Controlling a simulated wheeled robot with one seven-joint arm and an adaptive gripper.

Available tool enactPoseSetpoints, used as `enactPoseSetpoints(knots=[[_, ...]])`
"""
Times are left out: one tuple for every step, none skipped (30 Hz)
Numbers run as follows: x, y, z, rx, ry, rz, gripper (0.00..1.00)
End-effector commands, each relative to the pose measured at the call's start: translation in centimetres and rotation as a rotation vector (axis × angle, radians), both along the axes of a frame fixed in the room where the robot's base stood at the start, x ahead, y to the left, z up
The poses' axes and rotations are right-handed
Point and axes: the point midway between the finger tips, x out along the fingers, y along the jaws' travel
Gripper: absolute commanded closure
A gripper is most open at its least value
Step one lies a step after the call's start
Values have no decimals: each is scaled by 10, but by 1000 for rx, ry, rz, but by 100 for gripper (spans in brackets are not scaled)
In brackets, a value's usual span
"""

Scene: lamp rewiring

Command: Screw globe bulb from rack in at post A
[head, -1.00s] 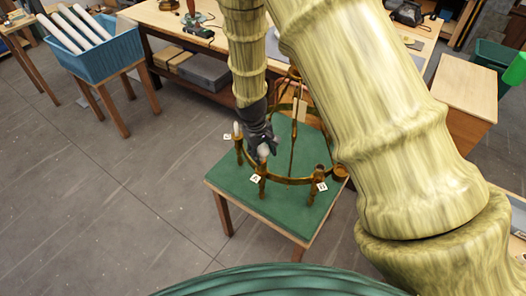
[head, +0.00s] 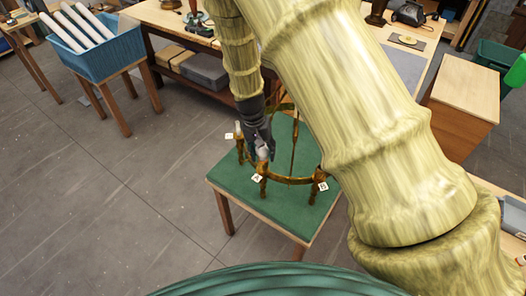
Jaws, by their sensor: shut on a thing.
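My gripper (head: 260,147), dark grey, points down over the near side of the brass lamp ring (head: 292,181). It is shut on the pale globe bulb (head: 263,154), mostly hidden between the fingers. The bulb is right above the brass post A (head: 263,188), marked by a white tag with "A" (head: 257,177). I cannot tell whether the bulb touches the socket.
The lamp stands on a green-topped table (head: 232,185). Post B (head: 312,192) is to the right, and another tagged post (head: 240,151) with a whitish top is to the left. A blue bin (head: 105,62) holds white tubes.

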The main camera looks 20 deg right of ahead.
Motion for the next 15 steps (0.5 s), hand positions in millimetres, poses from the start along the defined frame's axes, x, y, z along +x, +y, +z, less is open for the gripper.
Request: enactPoseSetpoints(knots=[[2, -1, 1, -2, -4, -32, 83], [3, -1, 1, -2, -4, -64, 83], [3, -1, 1, -2, -5, -116, 83], [3, -1, 1, -3, -4, -159, 83], [3, 0, 1, -3, -4, -205, 83], [2, 0, 1, -2, -4, -195, 83], [2, 0, 1, -2, -4, -200, 83], [3, 0, 1, -2, -4, -214, 83], [3, 0, 1, -2, -4, -244, 83], [3, 0, 1, -2, -4, -276, 83], [3, 0, 1, -1, -3, -311, 83], [4, 0, 0, -1, -4, -356, 83], [4, 0, 1, -1, -5, -388, 83], [4, 0, 1, -1, -4, -416, 83], [4, 0, 1, -1, -5, -448, 83]])
